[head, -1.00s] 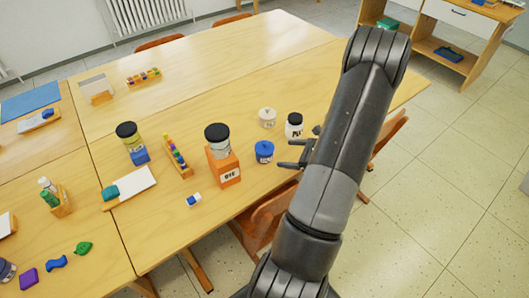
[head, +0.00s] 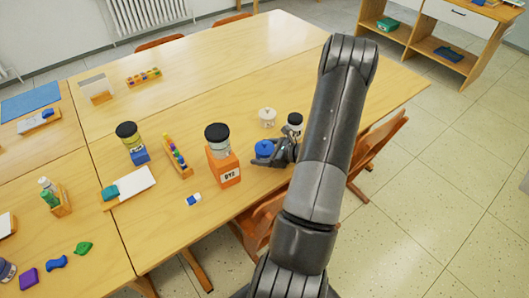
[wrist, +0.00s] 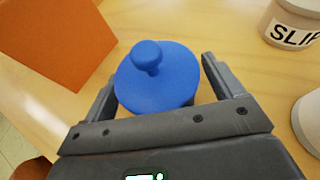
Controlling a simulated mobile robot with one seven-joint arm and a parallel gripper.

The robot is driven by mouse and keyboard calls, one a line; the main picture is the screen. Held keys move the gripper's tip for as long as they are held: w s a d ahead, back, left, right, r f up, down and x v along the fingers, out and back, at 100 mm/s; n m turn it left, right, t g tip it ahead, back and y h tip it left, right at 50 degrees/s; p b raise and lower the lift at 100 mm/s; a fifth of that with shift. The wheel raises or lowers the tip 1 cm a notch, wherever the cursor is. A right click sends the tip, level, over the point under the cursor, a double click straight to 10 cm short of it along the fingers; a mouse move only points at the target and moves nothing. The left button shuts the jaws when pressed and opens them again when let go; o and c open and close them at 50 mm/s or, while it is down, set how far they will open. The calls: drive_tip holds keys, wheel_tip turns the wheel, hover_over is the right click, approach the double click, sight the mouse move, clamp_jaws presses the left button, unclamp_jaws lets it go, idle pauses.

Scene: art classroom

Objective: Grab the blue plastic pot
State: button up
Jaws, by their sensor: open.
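The blue plastic pot (head: 263,149) stands on the wooden table in the head view, right of the orange box. It has a round blue lid with a knob; in the wrist view the pot (wrist: 157,80) sits between my two fingers. My gripper (head: 268,158) is open around it, with one finger on each side (wrist: 163,85). A small gap shows beside the right finger; whether the left finger touches the pot I cannot tell. The pot's lower part is hidden in the wrist view.
An orange box (head: 223,168) with a black-lidded jar on it stands left of the pot. A white pot (head: 267,117) and a black-lidded white jar (head: 295,120) stand behind it. A blue and white eraser (head: 194,200) lies near the front edge. Chairs stand beside the table.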

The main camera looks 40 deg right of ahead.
drive_tip(key=shift+c, duration=0.3)
drive_tip(key=c, duration=1.6)
drive_tip(key=shift+o, duration=0.2)
drive_tip(key=shift+r, duration=0.15)
